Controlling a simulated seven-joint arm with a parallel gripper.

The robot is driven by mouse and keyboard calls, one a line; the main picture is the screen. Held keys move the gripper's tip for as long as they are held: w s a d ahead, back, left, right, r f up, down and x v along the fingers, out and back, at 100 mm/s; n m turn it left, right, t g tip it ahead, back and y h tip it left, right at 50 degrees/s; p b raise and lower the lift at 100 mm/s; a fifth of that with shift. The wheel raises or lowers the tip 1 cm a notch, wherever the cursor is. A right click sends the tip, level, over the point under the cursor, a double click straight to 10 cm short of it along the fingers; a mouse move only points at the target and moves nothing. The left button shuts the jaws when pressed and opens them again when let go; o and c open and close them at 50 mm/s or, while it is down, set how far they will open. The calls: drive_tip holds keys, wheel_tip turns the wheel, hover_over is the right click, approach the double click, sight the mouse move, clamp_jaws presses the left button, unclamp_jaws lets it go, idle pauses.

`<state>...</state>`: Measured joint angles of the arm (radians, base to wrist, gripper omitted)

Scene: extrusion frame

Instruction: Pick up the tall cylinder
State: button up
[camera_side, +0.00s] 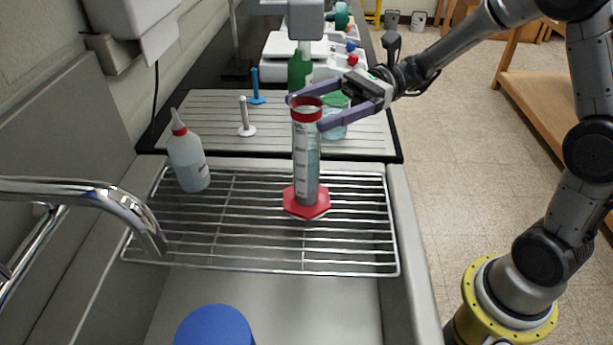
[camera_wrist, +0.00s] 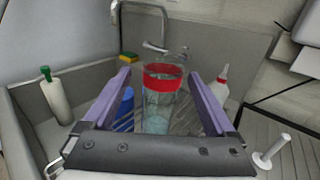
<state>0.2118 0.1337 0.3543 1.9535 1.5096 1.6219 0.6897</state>
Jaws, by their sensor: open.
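The tall cylinder (camera_side: 306,160) is clear and graduated, with a red collar near its top and a red hexagonal base. It stands upright on the wire rack over the sink. My gripper (camera_side: 305,112) is open, with its purple fingers at the height of the red collar, one on each side of it in the picture. In the wrist view the cylinder (camera_wrist: 161,95) shows between the two fingers of my gripper (camera_wrist: 164,90), with gaps on both sides. I cannot tell exactly how far the fingers reach past it.
A wash bottle with red cap (camera_side: 188,158) stands left on the wire rack (camera_side: 250,240). Behind are a beaker (camera_side: 334,118), a green bottle (camera_side: 299,72) and small stands (camera_side: 245,118). A faucet (camera_side: 90,192) juts in from the left. A blue object (camera_side: 214,327) is in front.

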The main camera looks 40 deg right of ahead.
sight(294, 114)
drive_tip(key=a, duration=0.2)
drive_tip(key=w+a, duration=0.1)
drive_tip(key=a, duration=0.2)
drive_tip(key=shift+r, duration=0.15)
drive_tip(key=shift+c, duration=0.3)
clamp_jaws()
